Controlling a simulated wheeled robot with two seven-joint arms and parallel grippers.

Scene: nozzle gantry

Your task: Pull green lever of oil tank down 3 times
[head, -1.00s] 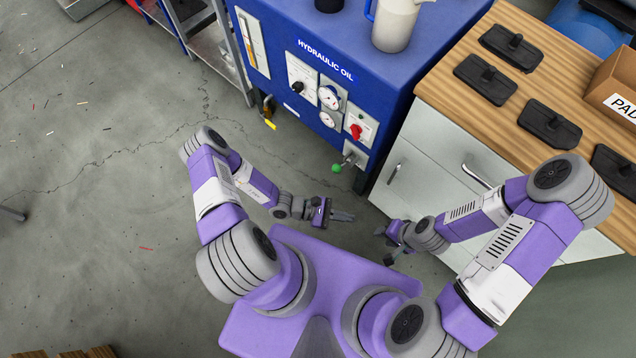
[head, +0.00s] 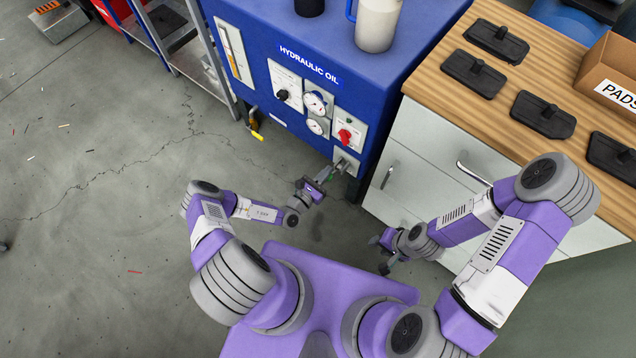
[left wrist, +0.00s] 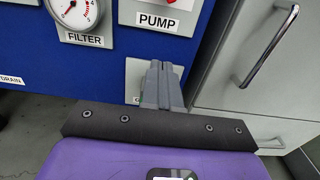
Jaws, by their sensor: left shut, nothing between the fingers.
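The blue oil tank (head: 330,60) is marked HYDRAULIC OIL. The green lever's grey mounting plate (head: 347,162) is low on its front, at the right. Only a bit of green (head: 332,178) shows there, beside my left fingertips; the rest of the lever is mostly hidden. My left gripper (head: 327,177) is shut and empty, just in front of the plate. In the left wrist view its closed fingers (left wrist: 164,84) cover much of the plate. I cannot tell whether they touch the lever. My right gripper (head: 379,254) appears open and empty, low before the cabinet.
A red knob (head: 345,135) and gauges (head: 315,103) are above the plate. A yellow-handled valve (head: 256,131) is further left. A grey cabinet (head: 420,150) with a wooden top stands close on the right.

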